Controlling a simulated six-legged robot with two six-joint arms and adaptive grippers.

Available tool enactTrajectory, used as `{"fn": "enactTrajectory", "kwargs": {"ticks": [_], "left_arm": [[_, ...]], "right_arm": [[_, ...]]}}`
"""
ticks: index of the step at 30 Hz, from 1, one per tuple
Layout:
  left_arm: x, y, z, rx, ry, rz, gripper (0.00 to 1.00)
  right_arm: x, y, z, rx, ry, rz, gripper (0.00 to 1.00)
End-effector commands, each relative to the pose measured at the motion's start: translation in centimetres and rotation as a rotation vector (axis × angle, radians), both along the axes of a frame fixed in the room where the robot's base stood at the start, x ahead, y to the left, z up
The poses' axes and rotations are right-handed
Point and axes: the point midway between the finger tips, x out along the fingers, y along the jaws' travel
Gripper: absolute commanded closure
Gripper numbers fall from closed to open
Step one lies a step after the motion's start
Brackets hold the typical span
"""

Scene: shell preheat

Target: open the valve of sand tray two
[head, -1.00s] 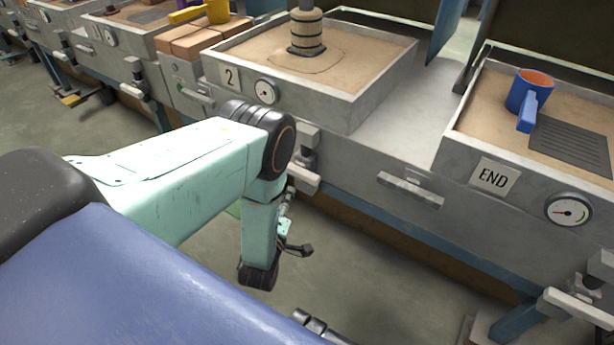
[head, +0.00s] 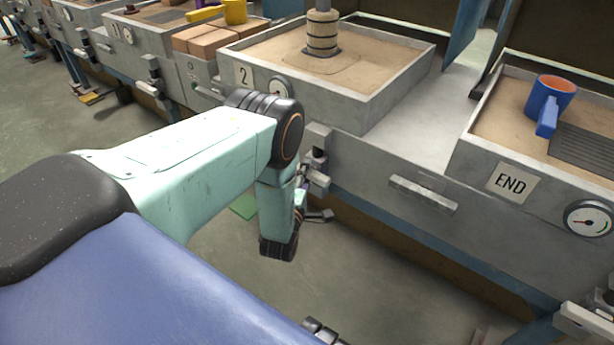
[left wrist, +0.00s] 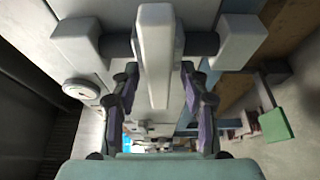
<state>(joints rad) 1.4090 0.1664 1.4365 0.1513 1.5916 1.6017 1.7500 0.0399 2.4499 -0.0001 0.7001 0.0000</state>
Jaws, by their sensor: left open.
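Sand tray two (head: 395,95) carries a "2" plate and holds sand with a wooden-banded shape in it. Its valve (head: 318,150) sits on the front below the tray's corner, partly hidden behind my left arm. In the left wrist view the valve's pale lever (left wrist: 158,65) hangs from a dark crossbar with a block at each end. My left gripper (left wrist: 158,78) is open, one finger on each side of the lever in the picture. I see no clear contact. In the head view the left gripper (head: 312,214) is mostly hidden behind my forearm, just below the valve.
Tray two's gauge (head: 279,88) is partly covered by my arm. To the right is the END tray (head: 480,150) with a blue mug (head: 550,98) and its own gauge (head: 588,218). A drawer-like handle (head: 423,193) juts from the bench front. Open floor lies below.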

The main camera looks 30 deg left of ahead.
Motion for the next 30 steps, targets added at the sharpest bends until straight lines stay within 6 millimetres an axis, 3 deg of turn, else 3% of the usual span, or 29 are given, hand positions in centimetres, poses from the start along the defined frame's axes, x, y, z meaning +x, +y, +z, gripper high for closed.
{"fn": "enactTrajectory", "kwargs": {"ticks": [4,13,27,30], "left_arm": [[1.03,0.18,0.03,0.001,-0.002,-0.001,0.55],[1.18,0.21,0.1,0.001,-0.001,-0.001,0.56],[1.15,0.22,0.08,0.001,0.0,-0.001,0.95],[1.14,0.22,0.07,0.001,0.0,-0.001,1.0]], "right_arm": [[-0.01,0.0,-0.46,0.0,0.0,0.0,0.6],[-0.01,0.0,-0.43,0.0,0.0,0.0,0.6],[-0.01,0.0,-0.43,0.0,0.0,0.0,0.6],[-0.01,0.0,-0.43,0.0,0.0,0.0,0.6]]}}
